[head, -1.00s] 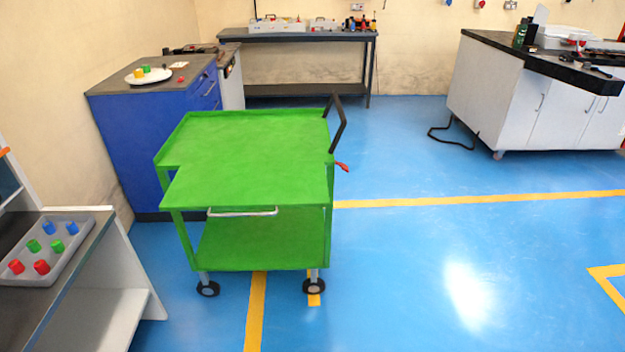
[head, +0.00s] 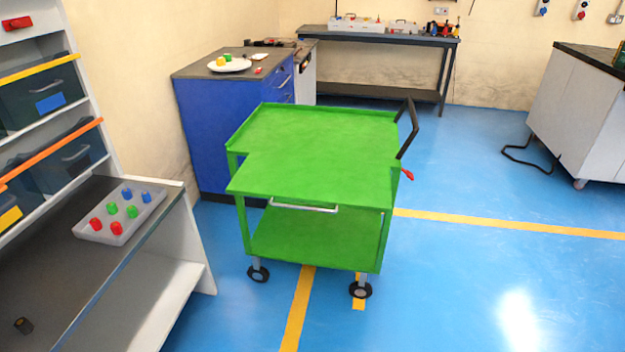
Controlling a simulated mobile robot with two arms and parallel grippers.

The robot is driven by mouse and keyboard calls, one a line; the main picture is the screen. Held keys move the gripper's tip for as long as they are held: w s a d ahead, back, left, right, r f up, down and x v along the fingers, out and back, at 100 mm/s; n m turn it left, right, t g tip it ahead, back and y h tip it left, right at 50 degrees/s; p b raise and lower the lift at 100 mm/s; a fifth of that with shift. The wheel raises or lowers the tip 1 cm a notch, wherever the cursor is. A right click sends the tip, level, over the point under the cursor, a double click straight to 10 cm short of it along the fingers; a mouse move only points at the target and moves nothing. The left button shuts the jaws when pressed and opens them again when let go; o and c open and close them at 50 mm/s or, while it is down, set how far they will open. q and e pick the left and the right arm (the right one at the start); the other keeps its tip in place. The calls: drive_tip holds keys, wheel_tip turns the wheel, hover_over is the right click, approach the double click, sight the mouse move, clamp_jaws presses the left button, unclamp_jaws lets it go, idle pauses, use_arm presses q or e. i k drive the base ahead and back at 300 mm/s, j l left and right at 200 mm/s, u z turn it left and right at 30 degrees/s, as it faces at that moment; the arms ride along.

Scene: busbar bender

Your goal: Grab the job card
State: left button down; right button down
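I cannot make out a job card for certain in the head view. A small pale flat item (head: 259,57) lies on the grey top of the blue cabinet (head: 228,135), behind a white plate (head: 230,65) with yellow and green pieces on it. It is too small to tell whether it is a card. Neither of my grippers is in view.
A green cart (head: 320,150) with an empty top stands mid-floor. At left, a shelf bench (head: 120,265) holds a grey tray (head: 88,236) of coloured pieces. A dark workbench (head: 400,37) is at the back, a white cabinet (head: 575,110) at right. Blue floor is open at right.

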sight(257, 57)
drive_tip(key=i+l+z, duration=0.75)
drive_tip(key=z, duration=0.2)
drive_tip(key=i+l+z, duration=0.1)
drive_tip(key=i+z, duration=0.4)
drive_tip(key=i+l, duration=0.1)
drive_tip(key=i, duration=1.1)
drive_tip(key=i+j+u, duration=0.25)
drive_tip(key=i, duration=0.3)
drive_tip(key=i+l+u, duration=0.1)
drive_tip(key=i+u, duration=0.2)
drive_tip(key=i, duration=0.25)
drive_tip(key=i+l+u, duration=0.1)
drive_tip(key=i+u, duration=0.15)
drive_tip(key=i, duration=0.3)
drive_tip(key=i+l+u, duration=0.3)
drive_tip(key=i, duration=0.25)
drive_tip(key=i+j+u, duration=0.1)
drive_tip(key=i+u, duration=0.25)
drive_tip(key=i, duration=0.25)
drive_tip(key=i+l+u, duration=0.1)
drive_tip(key=i+u, duration=0.25)
drive_tip(key=i, duration=0.25)
drive_tip(key=i+l+u, duration=0.35)
drive_tip(key=i, duration=0.2)
drive_tip(key=i+j+u, duration=0.55)
drive_tip(key=i, duration=0.2)
drive_tip(key=i+u, duration=0.3)
drive_tip(key=i, duration=0.05)
